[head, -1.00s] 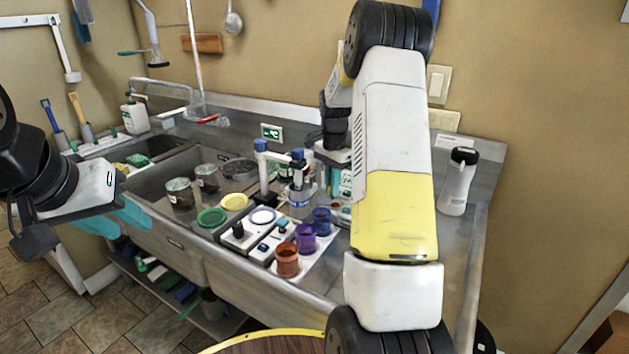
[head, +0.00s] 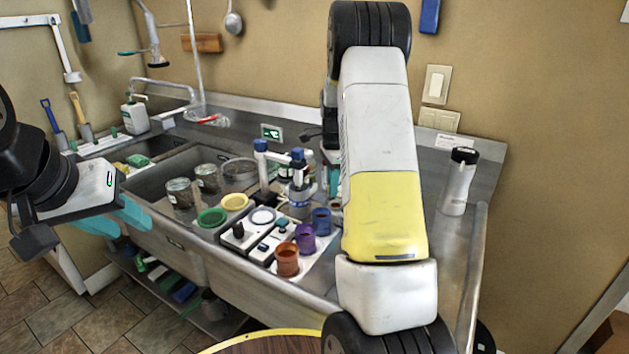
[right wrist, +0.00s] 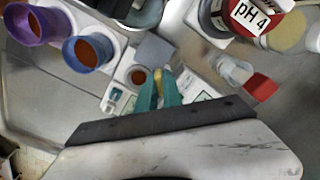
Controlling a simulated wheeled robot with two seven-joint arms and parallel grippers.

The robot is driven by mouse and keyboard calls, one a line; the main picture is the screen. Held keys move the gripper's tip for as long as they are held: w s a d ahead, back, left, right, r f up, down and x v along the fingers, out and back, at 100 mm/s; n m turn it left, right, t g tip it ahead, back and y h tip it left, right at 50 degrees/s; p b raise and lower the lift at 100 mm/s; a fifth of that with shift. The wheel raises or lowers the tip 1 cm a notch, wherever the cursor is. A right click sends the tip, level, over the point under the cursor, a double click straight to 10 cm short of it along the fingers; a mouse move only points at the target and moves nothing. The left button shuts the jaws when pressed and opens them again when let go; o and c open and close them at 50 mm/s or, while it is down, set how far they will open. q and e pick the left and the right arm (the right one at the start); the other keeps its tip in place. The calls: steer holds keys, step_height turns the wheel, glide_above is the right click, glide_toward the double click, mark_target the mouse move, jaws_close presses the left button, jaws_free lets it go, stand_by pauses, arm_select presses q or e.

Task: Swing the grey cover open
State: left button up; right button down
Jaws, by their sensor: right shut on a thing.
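In the right wrist view, my right gripper (right wrist: 161,82) has its teal fingers close together on a small yellow piece. A flat grey square, which looks like the grey cover (right wrist: 155,50), lies just beyond the fingertips, next to a white unit with a round brown well (right wrist: 137,76). How the yellow piece joins the cover is not clear. In the head view, my right arm hides this gripper and the cover. My left gripper (head: 118,214) hangs at the left in front of the sink, its teal fingers apart and empty.
Purple (head: 305,237), blue (head: 321,220) and orange (head: 287,260) cups stand near the counter's front. A pH 4 bottle (right wrist: 250,14) and a red cap (right wrist: 262,86) are right of the right gripper.

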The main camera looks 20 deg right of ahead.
steer(key=shift+w, duration=0.1)
steer(key=c, duration=1.5)
jaws_free()
step_height(320, 180, up, 8)
steer(key=shift+f, duration=0.1)
